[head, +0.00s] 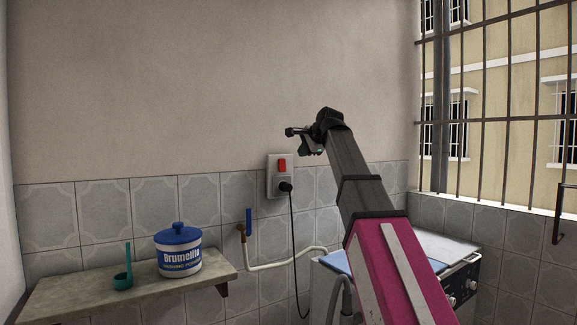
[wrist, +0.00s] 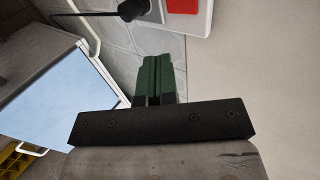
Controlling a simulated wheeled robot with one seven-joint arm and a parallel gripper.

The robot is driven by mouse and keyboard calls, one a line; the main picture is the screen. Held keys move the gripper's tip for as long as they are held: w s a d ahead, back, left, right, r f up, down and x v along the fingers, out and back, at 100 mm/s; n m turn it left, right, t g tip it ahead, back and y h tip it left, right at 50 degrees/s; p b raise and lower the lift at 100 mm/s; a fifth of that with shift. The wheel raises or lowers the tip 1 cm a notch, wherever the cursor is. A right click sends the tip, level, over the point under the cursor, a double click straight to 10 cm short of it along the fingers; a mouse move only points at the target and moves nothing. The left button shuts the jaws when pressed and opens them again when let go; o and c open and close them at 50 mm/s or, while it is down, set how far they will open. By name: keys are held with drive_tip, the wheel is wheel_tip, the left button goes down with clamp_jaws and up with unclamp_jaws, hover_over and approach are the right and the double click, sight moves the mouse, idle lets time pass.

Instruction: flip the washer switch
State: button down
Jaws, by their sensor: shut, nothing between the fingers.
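The washer switch (head: 282,165) is a red rocker on a pale wall plate, set above a black plug; in the wrist view the red rocker (wrist: 183,5) is cut off by the top edge. My gripper (head: 307,149) is up beside the plate, to the right of the rocker and a little higher in the head view. In the wrist view its green fingers (wrist: 162,58) are together and empty, pointing toward the plate. A gap shows in the picture between the fingertips and the rocker. The rocker's tilt is too small to tell.
The black plug (head: 285,187) and its cord hang below the switch. A washer (head: 328,285) stands under my arm. A tap with a blue lever (head: 249,220) and a shelf (head: 110,293) with a white tub (head: 179,256) and green scoop (head: 123,281) are left. A barred window is right.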

sight(283, 165)
drive_tip(key=x, duration=0.8)
drive_tip(key=r+x, duration=0.1)
drive_tip(key=x, duration=0.3)
drive_tip(key=shift+w+a+f, duration=0.1)
drive_tip(key=shift+w+a, duration=0.25)
drive_tip(key=shift+w, duration=0.1)
drive_tip(key=shift+w+a+f, duration=0.1)
drive_tip(key=shift+w+a, duration=0.25)
drive_tip(key=shift+w, duration=0.15)
drive_tip(key=shift+w+a+f, duration=0.1)
drive_tip(key=shift+r, duration=0.9)
